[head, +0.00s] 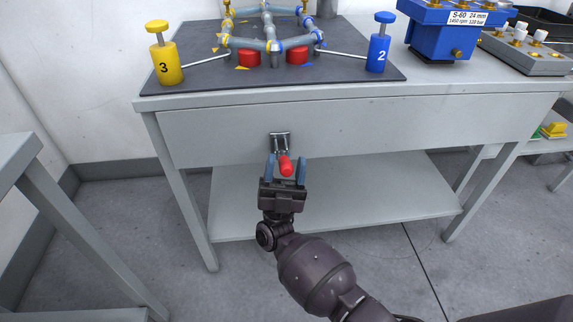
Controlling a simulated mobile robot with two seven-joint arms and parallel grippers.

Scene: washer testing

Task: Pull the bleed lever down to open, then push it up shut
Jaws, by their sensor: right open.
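The bleed lever (285,165) has a red handle and sits on a small metal bracket (279,137) on the front panel of the grey table. The red handle points out from the bracket towards me. My right gripper (286,168) is open, with one blue-grey finger on each side of the red handle. I cannot tell whether the fingers touch it. My left gripper is not in view.
The grey table (350,130) carries a dark mat with pipework (270,45), a yellow post marked 3 (164,60) and a blue post marked 2 (379,45). A lower shelf (370,200) lies behind my gripper. Another grey table (18,160) stands at the left.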

